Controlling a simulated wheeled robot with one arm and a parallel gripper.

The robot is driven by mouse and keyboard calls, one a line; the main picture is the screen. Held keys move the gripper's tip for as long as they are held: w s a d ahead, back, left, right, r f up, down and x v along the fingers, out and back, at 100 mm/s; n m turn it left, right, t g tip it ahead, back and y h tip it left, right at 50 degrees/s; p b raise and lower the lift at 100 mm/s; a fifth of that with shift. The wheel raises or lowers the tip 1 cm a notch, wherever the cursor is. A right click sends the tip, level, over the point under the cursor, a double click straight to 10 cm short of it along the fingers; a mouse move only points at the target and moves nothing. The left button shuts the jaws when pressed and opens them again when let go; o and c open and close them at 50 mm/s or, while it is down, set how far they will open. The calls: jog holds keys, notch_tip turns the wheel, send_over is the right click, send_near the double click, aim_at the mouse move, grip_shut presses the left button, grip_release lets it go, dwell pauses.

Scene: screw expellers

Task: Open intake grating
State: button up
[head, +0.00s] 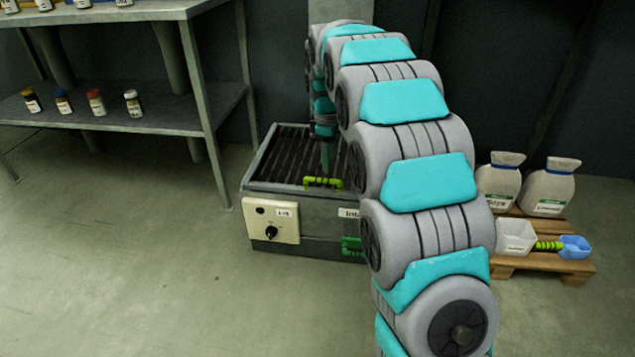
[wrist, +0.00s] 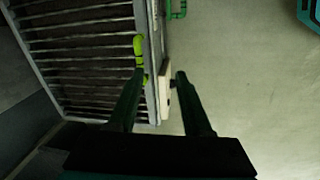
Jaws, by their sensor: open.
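The intake grating (head: 281,155) lies flat on top of a grey metal box, its dark parallel bars framed in metal. A yellow-green handle (head: 322,182) sits at its front edge. In the wrist view the grating (wrist: 85,45) fills the upper left, with the handle (wrist: 139,58) at its edge. My gripper (wrist: 160,77) is open with nothing between its fingers. In that view the left fingertip overlaps the handle's lower end; I cannot tell whether they touch. In the head view my gripper (head: 327,160) is above the grating, partly hidden by my arm.
A control panel with a black knob (head: 271,232) is on the box front. A darker green handle (head: 351,246) sits lower right. A shelf with small bottles (head: 145,110) stands left. The front-left floor is clear.

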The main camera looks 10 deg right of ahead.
jog(key=n, duration=0.2)
send_near(322, 179)
jog(key=shift+w+d+f+b, duration=0.1)
jog(key=shift+w+f+b, duration=0.2)
jog(key=shift+f, duration=1.05)
jog(key=shift+w+d+f+b, duration=0.1)
jog(key=shift+f+b, duration=0.25)
jog(key=shift+f, duration=1.05)
jog(key=shift+w+d+f+b, duration=0.1)
jog(key=shift+w+f+b, duration=0.2)
jog(key=shift+f, duration=1.05)
jog(key=shift+s, duration=0.1)
jog(key=shift+c, duration=0.3)
grip_shut()
